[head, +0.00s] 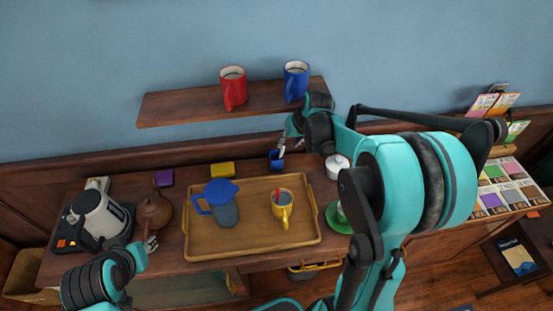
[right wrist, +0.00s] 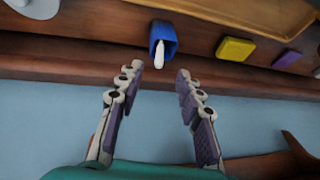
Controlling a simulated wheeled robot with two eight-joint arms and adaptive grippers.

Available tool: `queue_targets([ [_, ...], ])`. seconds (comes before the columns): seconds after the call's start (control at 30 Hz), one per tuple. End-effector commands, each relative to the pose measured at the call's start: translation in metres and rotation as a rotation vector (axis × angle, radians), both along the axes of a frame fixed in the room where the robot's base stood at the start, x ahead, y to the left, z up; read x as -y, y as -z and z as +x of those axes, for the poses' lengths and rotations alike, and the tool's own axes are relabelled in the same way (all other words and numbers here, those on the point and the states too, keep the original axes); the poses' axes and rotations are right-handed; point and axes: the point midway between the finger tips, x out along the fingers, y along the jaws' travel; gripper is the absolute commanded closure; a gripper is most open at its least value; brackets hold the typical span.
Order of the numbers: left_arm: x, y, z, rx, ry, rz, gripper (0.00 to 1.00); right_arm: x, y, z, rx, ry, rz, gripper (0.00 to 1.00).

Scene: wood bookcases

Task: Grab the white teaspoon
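The white teaspoon (right wrist: 158,56) stands in a small blue cup (right wrist: 165,33), with its pale handle sticking out toward my right gripper in the right wrist view. In the head view the blue cup (head: 276,161) is at the back of the wooden table, and the teaspoon is hard to make out there. My right gripper (right wrist: 159,72) is open and empty, its two purple-padded fingers apart on either side of the handle's line, with the handle's end near the fingertips. In the head view the right gripper (head: 282,147) is just above the cup. My left gripper (head: 150,244) is at the table's front left.
Yellow (head: 223,170) and purple (head: 164,177) blocks lie behind. A white lidded pot (head: 337,167) stands right of the cup. A shelf (head: 165,107) with mugs is above.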

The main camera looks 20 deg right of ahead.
Motion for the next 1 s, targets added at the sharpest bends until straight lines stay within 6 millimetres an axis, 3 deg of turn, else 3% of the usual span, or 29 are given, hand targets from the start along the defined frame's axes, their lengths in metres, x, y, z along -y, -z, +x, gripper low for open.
queue_targets([
  [0.5,0.0,0.019,0.0,0.0,0.0,0.0,0.65,-0.005,0.058,0.025,0.001,-0.001,-0.001,0.64],
  [0.83,0.0,0.019,0.0,0.0,0.0,0.0,0.65,-0.006,0.064,0.029,0.0,-0.001,-0.001,0.64],
  [1.0,0.0,0.019,0.0,0.0,0.0,0.0,0.65,-0.006,0.064,0.029,0.0,-0.001,-0.001,1.0],
])
